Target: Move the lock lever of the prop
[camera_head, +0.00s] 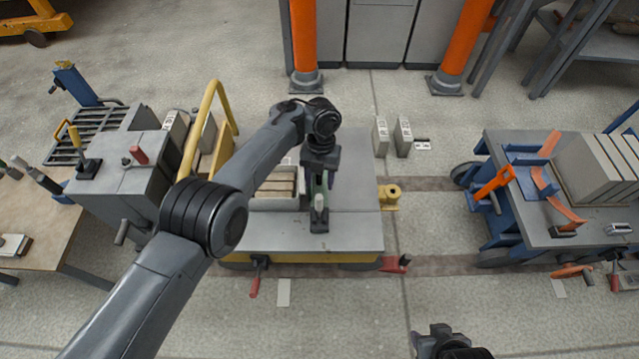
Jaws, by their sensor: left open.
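A small dark stand (319,226) with a pale green upright lever (319,200) is on the grey top of the central cart. I cannot tell for certain whether this is the prop and its lock lever. My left gripper (320,176) points down over the green lever, open, with its fingers close around or beside it; contact cannot be made out. The gripper and wrist hide the lever's upper part. My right gripper (438,340) shows only in part at the bottom edge, away from the cart, and its fingers are unclear.
The central cart (350,230) has a yellow handle frame (213,100), a tray of blocks (275,203) and red levers (395,263) on its front edge. A blue trolley (500,228) with slabs stands right, a grey cabinet (115,185) left. Orange posts (460,40) rise behind. Floor between cart and trolley is mostly clear.

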